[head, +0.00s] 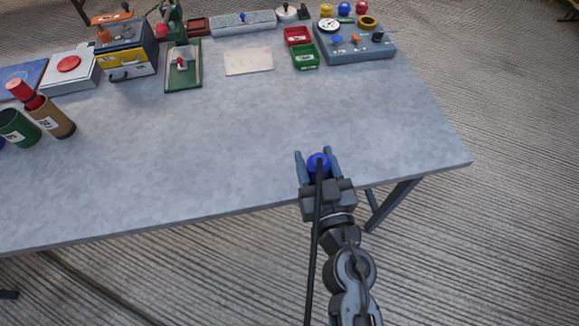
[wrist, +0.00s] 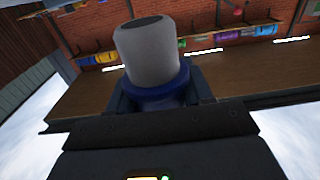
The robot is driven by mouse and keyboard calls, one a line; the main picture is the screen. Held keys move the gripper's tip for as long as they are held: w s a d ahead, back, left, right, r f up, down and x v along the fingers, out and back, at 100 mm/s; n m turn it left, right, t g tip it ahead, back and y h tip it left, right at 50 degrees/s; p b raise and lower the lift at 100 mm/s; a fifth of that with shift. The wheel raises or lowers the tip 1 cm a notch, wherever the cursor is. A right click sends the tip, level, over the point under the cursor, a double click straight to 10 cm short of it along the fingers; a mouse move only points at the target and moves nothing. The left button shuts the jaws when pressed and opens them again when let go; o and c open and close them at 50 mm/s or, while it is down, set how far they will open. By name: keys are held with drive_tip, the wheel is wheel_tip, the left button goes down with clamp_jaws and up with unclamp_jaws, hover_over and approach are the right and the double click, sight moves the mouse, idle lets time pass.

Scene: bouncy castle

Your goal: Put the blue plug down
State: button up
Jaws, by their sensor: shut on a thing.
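The blue plug (head: 318,162) is between the fingers of my gripper (head: 317,158) near the table's front right edge in the head view. In the wrist view the plug's blue collar (wrist: 160,97) sits between the fingers, with a grey cylindrical part (wrist: 150,50) beyond it. My gripper is shut on the plug. A dark cable or rod runs down from the plug along my arm. The gap between plug and table top cannot be told.
The grey table (head: 230,130) is clear in front and around the gripper. Small red (head: 298,36) and green bins (head: 305,56), a grey control box (head: 352,45) and a drawer box (head: 128,50) stand at the back. Green (head: 18,128) and brown cylinders (head: 52,118) are at the left.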

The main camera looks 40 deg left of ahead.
drive_tip(key=shift+s+a+f+b, duration=0.1)
drive_tip(key=shift+a+f+b, duration=0.85)
drive_tip(key=shift+f, duration=0.3)
drive_tip(key=shift+s+a+f+b, duration=0.1)
drive_tip(key=shift+a+f+b, duration=0.6)
drive_tip(key=shift+a+f, duration=0.5)
drive_tip(key=shift+s+a+f+b, duration=0.1)
drive_tip(key=shift+a+f+b, duration=0.75)
drive_tip(key=shift+f, duration=0.5)
drive_tip(key=shift+f, duration=0.15)
drive_tip(key=o, duration=1.1)
